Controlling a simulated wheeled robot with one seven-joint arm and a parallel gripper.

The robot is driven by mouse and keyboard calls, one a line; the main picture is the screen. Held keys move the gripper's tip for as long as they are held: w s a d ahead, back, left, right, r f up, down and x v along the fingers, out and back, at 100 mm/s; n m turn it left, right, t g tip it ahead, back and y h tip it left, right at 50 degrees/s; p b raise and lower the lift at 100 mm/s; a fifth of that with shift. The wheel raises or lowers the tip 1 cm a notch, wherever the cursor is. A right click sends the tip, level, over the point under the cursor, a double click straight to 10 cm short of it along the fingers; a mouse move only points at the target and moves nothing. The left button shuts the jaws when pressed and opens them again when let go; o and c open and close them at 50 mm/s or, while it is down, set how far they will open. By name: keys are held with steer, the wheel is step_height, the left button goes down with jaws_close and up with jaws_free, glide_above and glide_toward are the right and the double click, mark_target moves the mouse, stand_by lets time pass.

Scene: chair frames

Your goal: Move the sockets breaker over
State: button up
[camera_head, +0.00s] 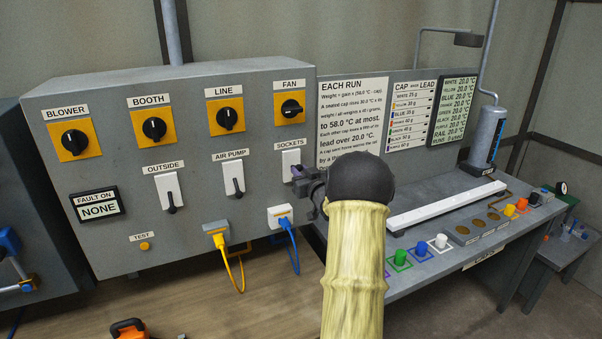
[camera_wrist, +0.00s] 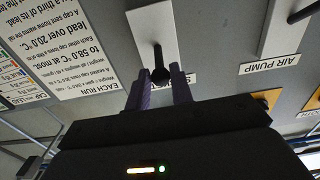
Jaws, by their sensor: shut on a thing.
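The sockets breaker (camera_head: 290,157) is a white plate under the SOCKETS label on the grey panel. Its lever is hidden behind my gripper in the head view. In the wrist view, turned upside down, the white plate (camera_wrist: 150,22) and the dark lever (camera_wrist: 160,74) show, the lever's tip toward the partly covered label. My gripper (camera_head: 298,172) is at the plate. In the wrist view its two purple fingers (camera_wrist: 161,88) stand on both sides of the lever tip, shut on it.
The air pump breaker (camera_head: 233,179) and outside breaker (camera_head: 169,192) are to the left, levers down. Yellow rotary switches (camera_head: 226,116) sit above. Yellow and blue plugs (camera_head: 280,215) are below with cables. A bench (camera_head: 440,270) with coloured caps stands right of the panel.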

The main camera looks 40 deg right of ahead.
steer(key=shift+s+f+b, duration=0.2)
steer(key=shift+f+b, duration=0.4)
steer(key=shift+f, duration=0.25)
steer(key=shift+f+b, duration=0.8)
steer(key=shift+f, duration=0.15)
